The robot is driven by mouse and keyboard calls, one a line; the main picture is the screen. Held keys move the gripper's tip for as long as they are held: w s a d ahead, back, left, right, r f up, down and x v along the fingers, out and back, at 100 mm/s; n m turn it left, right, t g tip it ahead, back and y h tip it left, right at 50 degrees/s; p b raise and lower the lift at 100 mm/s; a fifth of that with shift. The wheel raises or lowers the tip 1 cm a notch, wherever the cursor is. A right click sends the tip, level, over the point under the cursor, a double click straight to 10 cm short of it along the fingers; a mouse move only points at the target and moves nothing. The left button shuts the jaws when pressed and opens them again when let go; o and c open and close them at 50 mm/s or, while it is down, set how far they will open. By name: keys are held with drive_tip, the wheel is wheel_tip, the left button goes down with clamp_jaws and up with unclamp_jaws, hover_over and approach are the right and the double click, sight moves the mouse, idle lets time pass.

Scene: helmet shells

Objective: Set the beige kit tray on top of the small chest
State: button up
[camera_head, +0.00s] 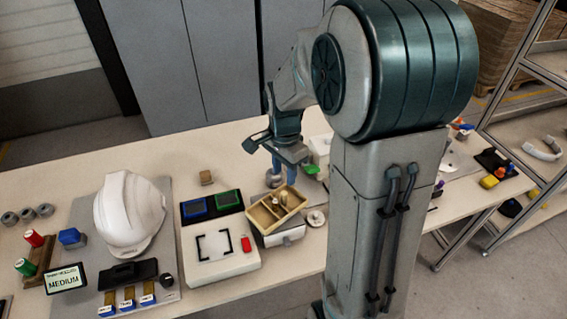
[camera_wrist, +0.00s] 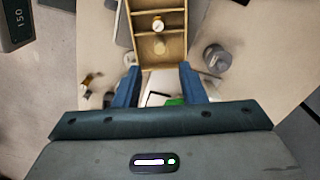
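The beige kit tray (camera_head: 264,228) is an open box with dividers and a few small items inside. In the head view it is directly above the small white chest (camera_head: 287,238) and hides most of its top; I cannot tell whether they touch. My gripper (camera_head: 283,180) points down at the tray's far end. In the wrist view the two blue fingers (camera_wrist: 159,72) stand well apart beside the tray's near end wall (camera_wrist: 163,68). I see no clear grip on the tray. The tray's far end is cut off by the wrist view's top edge.
Left of the tray are a white pad with a black outline (camera_head: 225,264), blue and green bins (camera_head: 212,206) and a white helmet shell (camera_head: 130,212). A grey cylinder (camera_wrist: 216,58) stands right of the tray in the wrist view. A round white piece (camera_head: 316,218) lies close by.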

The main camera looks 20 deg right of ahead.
drive_tip(key=s+a+r+n+t, duration=0.1)
drive_tip(key=s+r+n, duration=0.3)
drive_tip(key=s+n, duration=0.3)
drive_tip(key=s+a+r+n+t, duration=0.1)
drive_tip(key=s+r+n+t, duration=0.1)
drive_tip(key=s+r+n, duration=0.2)
drive_tip(key=s+n, duration=0.2)
drive_tip(key=s, duration=0.2)
drive_tip(key=shift+s+a+r+n, duration=0.25)
drive_tip(key=shift+a+r+n, duration=0.1)
drive_tip(key=shift+a+n, duration=0.05)
idle(0.6)
